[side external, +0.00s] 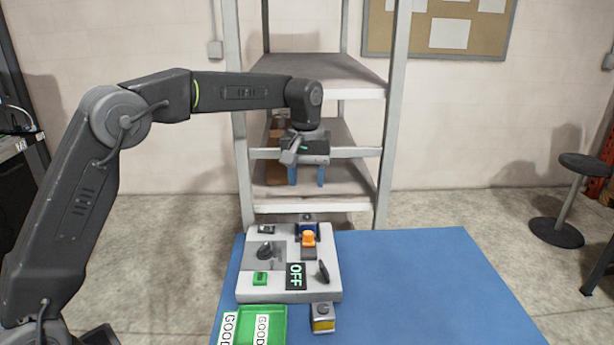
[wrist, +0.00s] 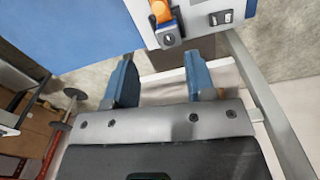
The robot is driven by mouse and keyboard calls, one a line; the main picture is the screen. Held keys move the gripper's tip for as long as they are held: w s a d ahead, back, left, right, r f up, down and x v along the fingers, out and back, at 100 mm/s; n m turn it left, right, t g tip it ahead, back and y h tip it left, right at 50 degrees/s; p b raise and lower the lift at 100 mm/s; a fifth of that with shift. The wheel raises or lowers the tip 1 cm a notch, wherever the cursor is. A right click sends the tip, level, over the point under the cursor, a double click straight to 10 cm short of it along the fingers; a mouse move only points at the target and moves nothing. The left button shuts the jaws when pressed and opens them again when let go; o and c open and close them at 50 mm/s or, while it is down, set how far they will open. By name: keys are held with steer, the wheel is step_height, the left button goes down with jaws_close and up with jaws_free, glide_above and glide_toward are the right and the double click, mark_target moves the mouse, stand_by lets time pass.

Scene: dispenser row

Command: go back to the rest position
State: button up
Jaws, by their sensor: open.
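My gripper (side external: 306,174) hangs fingers-down above the far edge of the table, behind and above the control panel. Its two blue fingers are apart with nothing between them. In the wrist view my gripper (wrist: 158,85) also shows open and empty. The orange part and a corner of the panel (wrist: 200,18) show at the top of the wrist view, apart from the fingers.
The panel stands on a blue table (side external: 430,285), clear on the right. A green tray (side external: 281,318) labelled GOOD and a small yellow and grey block (side external: 323,318) are at the front. A metal shelf rack (side external: 390,130) stands behind my gripper. A stool (side external: 558,230) is at right.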

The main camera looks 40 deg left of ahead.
steer(key=s+r+m+t, duration=0.1)
steer(key=s+r+m, duration=0.1)
steer(key=s+r, duration=0.35)
steer(key=s+r+m+t, duration=0.1)
steer(key=s+r+t, duration=0.1)
steer(key=s, duration=0.7)
steer(key=s+f+m+t, duration=0.1)
steer(key=s+f+m, duration=0.1)
steer(key=s, duration=0.6)
steer(key=s+d+f+m+t, duration=0.1)
steer(key=s+f, duration=0.3)
steer(key=s, duration=0.5)
steer(key=shift+d+m, duration=0.15)
steer(key=shift+m, duration=0.45)
steer(key=shift+f, duration=0.1)
stand_by(0.9)
